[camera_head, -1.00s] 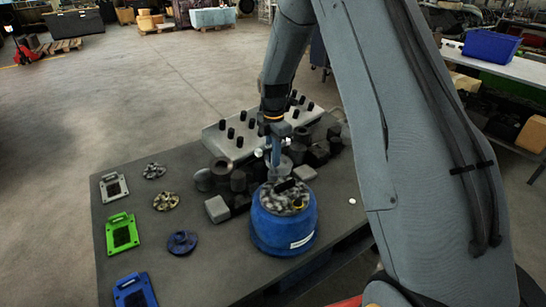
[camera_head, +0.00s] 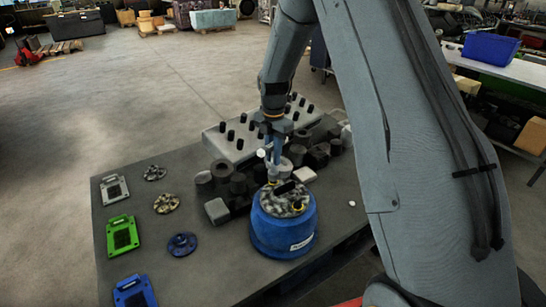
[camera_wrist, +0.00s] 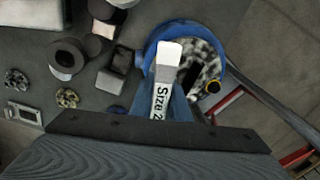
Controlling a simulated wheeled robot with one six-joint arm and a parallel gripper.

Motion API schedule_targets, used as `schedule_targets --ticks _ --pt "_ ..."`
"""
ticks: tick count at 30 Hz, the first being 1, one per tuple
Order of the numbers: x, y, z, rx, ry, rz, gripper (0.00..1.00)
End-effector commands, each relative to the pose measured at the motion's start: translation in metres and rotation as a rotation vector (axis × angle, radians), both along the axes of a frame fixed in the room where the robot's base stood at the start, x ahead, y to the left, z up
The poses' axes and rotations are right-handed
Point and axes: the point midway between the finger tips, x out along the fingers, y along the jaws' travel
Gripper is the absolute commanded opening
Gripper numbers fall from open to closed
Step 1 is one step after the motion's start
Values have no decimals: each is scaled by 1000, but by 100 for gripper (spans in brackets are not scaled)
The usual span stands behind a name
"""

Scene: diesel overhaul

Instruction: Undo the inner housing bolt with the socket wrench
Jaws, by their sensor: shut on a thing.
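The blue round housing (camera_head: 283,232) stands on the dark table, with a mottled grey top (camera_head: 290,199) and a black slot or bar across it. A yellow-ringed bolt (camera_head: 297,207) shows near the front of that top; it also shows in the wrist view (camera_wrist: 213,87). My gripper (camera_head: 271,148) is shut on the socket wrench (camera_head: 272,170), above the back left of the housing. In the wrist view the wrench (camera_wrist: 162,85) has a white-grey head and a label starting "Size 2". I cannot tell whether its lower end touches a bolt. The inner bolt is not clearly distinguishable.
Dark cylinders and blocks (camera_head: 238,186) crowd the table behind and left of the housing. A grey rack with black pegs (camera_head: 238,143) stands at the back. Green (camera_head: 122,235) and blue (camera_head: 134,292) plates and round flanges (camera_head: 182,244) lie left. The table's front middle is clear.

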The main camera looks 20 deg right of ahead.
Motion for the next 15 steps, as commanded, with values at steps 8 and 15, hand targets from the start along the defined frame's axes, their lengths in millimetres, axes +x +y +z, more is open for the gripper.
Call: schedule_targets --ticks 8,15 --pt "0 0 0 0 -1 -196 0" --pt "0 0 0 0 -1 -372 0"
